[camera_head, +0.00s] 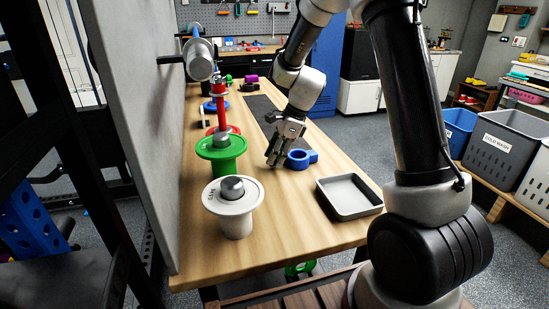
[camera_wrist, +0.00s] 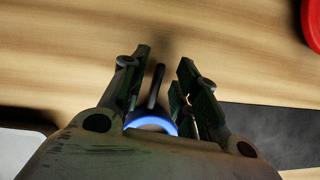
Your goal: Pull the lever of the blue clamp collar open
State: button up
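The blue clamp collar (camera_head: 299,159) lies on the wooden workbench (camera_head: 290,215), left of the grey tray. My gripper (camera_head: 274,158) points down just left of the collar, close to the bench top. In the wrist view, my gripper's (camera_wrist: 163,70) two dark fingers stand apart with a gap between them. A dark lever (camera_wrist: 155,88) shows in that gap, with clear space to the right finger and a small gap to the left one. Part of the collar's blue ring (camera_wrist: 150,123) shows below it; the rest is hidden by my gripper's body.
A grey tray (camera_head: 349,211) stands right of the collar. White (camera_head: 233,218) and green (camera_head: 221,168) spools and a red post (camera_head: 221,112) line the bench's left side by a grey panel (camera_head: 137,140). A dark mat (camera_head: 262,118) lies behind my gripper.

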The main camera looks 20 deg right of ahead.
jog(key=v, duration=1.1)
jog(key=shift+c, duration=0.4)
